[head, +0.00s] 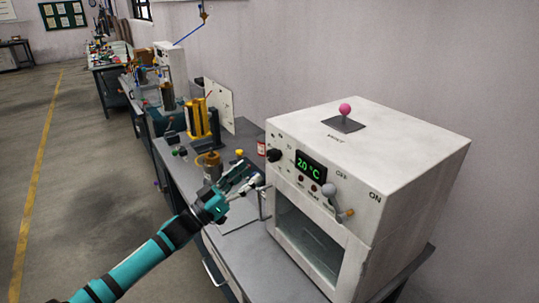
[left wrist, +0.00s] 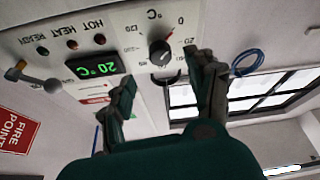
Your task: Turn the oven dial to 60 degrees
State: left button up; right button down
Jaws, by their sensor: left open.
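The white oven (head: 375,165) stands on the bench at the right. Its black dial (head: 275,155) is on the front panel, left of the green display (head: 311,166), which reads 20 °C. In the left wrist view, which is upside down, the dial (left wrist: 160,53) has a printed °C scale around it with a red mark near the 0. My left gripper (head: 252,174) is open and empty in front of the panel, just below and left of the dial. In the left wrist view the dial appears beyond the gap between the fingers (left wrist: 165,84); no contact shows. My right gripper is not in view.
A grey lever with an orange tip (head: 332,198) sticks out from the oven front, right of the dial. A pink knob (head: 345,109) tops the oven. Yellow equipment (head: 199,118) stands on the bench behind my gripper. Floor at the left is clear.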

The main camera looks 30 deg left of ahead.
aim_at(270, 158)
pick_arm(q)
jog(key=p+x, duration=0.1)
jog(key=x, duration=0.5)
jog(key=shift+w+r, duration=0.15)
jog(key=shift+w+d+r, duration=0.15)
jog(key=shift+w+d, duration=0.15)
jog(key=shift+w, duration=0.35)
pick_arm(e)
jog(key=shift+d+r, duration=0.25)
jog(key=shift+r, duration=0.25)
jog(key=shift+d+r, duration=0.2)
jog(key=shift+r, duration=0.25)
pick_arm(q)
jog(key=shift+c, duration=0.2)
jog(key=c, duration=1.1)
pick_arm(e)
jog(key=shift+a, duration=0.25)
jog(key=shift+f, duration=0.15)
